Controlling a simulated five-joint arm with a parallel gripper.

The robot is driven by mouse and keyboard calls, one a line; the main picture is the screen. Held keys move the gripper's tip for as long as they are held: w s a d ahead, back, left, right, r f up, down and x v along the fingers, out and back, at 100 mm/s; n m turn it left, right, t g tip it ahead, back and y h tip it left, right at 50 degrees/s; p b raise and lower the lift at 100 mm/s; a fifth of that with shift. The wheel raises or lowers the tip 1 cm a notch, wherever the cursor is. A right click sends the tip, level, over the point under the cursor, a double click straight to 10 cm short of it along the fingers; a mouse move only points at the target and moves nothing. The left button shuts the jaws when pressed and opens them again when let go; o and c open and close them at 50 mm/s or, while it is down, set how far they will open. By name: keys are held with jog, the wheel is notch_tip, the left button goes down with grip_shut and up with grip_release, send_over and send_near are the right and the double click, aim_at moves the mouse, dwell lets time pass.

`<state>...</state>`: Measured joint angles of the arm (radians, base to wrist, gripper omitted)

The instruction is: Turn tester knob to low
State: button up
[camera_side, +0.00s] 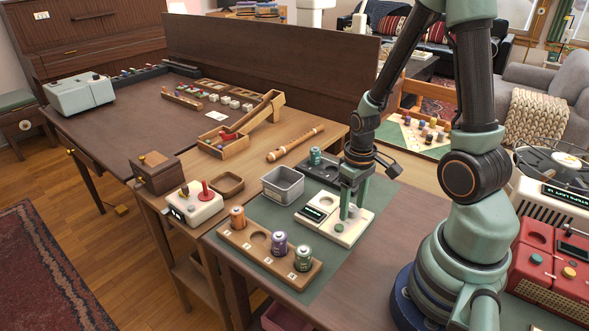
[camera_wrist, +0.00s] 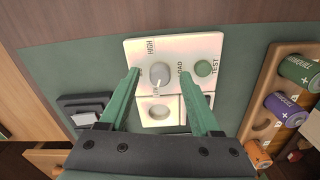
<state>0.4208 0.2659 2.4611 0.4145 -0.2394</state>
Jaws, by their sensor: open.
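The cream battery tester (camera_side: 313,213) lies on the green mat, with a dark display on its left part. In the wrist view the tester (camera_wrist: 133,52) shows a grey round knob (camera_wrist: 160,72), a HIGH label above it, a LOAD label to its right and a partly readable label below. I cannot clearly tell which mark the knob points to. A green TEST button (camera_wrist: 203,68) is to the right. My gripper (camera_side: 352,215) is open and points down over the tester. In the wrist view its fingertips (camera_wrist: 159,80) stand on either side of the knob, apart from it.
A wooden battery rack (camera_side: 262,262) with several batteries stands in front of the tester. A grey bin (camera_side: 283,185) is to its left. A dark tray (camera_side: 322,172) with a teal battery is behind. The mat (camera_side: 335,262) is bare front right.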

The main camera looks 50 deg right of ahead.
aim_at(352, 208)
jog(key=shift+r, duration=0.1)
notch_tip(352, 208, up, 12)
dwell(0.6)
jog(key=w+a+r+n+t, duration=0.1)
jog(key=a+r+t, duration=0.1)
jog(key=a+r, duration=0.3)
jog(key=w+a+r+n+t, duration=0.1)
jog(key=w+a+r+t, duration=0.1)
jog(key=a+r, duration=0.3)
jog(key=shift+w+a+r+t, duration=0.15)
jog(key=shift+w+a+t, duration=0.1)
jog(key=shift+a+t, duration=0.45)
